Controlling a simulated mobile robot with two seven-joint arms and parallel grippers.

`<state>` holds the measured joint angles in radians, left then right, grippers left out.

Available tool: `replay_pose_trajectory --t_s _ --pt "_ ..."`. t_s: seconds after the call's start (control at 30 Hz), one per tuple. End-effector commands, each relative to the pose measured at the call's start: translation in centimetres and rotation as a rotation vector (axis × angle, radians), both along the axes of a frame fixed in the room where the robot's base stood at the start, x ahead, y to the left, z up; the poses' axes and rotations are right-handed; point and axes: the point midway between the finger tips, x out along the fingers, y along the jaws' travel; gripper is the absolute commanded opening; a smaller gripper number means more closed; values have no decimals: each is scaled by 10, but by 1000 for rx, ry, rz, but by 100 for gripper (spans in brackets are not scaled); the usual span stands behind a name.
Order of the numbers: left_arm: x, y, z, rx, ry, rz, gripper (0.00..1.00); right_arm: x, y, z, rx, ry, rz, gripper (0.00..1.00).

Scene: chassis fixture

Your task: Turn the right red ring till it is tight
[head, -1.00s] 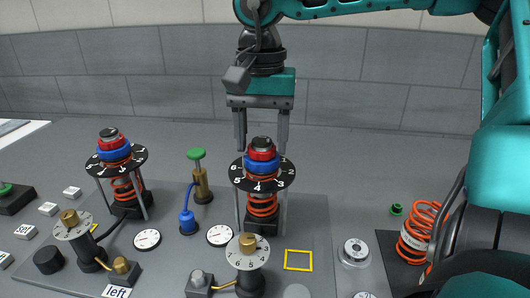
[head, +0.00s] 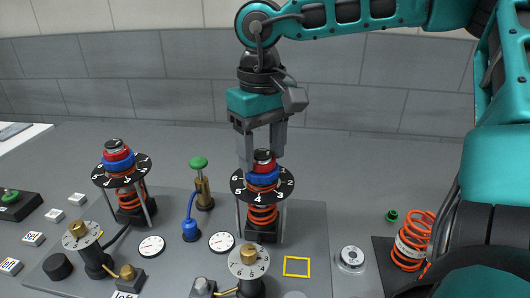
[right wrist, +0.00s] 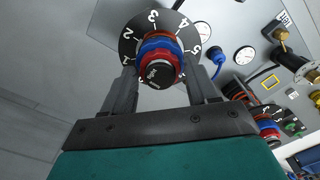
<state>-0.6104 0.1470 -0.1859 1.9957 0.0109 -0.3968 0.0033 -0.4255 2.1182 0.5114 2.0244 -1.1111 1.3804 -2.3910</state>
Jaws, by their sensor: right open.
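The right red ring (head: 264,166) sits near the top of the right spring post, under a black cap and above a blue ring (head: 262,178). A black numbered dial (head: 240,186) surrounds the post below them. My right gripper (head: 262,159) points down over this post, open, one finger on each side of the top. In the right wrist view the red ring (right wrist: 166,57) and the black cap (right wrist: 156,74) show between the open fingers (right wrist: 162,82); a gap seems to remain on each side. My left gripper is not in view.
The left spring post (head: 118,160) carries a similar red and blue stack. A green-topped brass valve (head: 199,170), gauges (head: 221,242) and brass knobs (head: 248,256) stand around on the grey plate. A loose orange spring (head: 412,240) is at right.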

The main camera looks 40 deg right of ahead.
Motion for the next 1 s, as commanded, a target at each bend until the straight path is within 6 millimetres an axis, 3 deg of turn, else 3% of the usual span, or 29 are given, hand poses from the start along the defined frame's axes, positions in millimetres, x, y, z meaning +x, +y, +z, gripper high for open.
replay_pose_trajectory --t_s 0.3,0.7,0.9,1.0 --pt "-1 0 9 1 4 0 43 0 0 1 0 1 324 58" --pt "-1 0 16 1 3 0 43 0 0 0 0 0 583 58" --pt "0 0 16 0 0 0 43 0 0 0 0 -1 596 58" --pt "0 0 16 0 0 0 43 0 0 0 0 0 595 51"
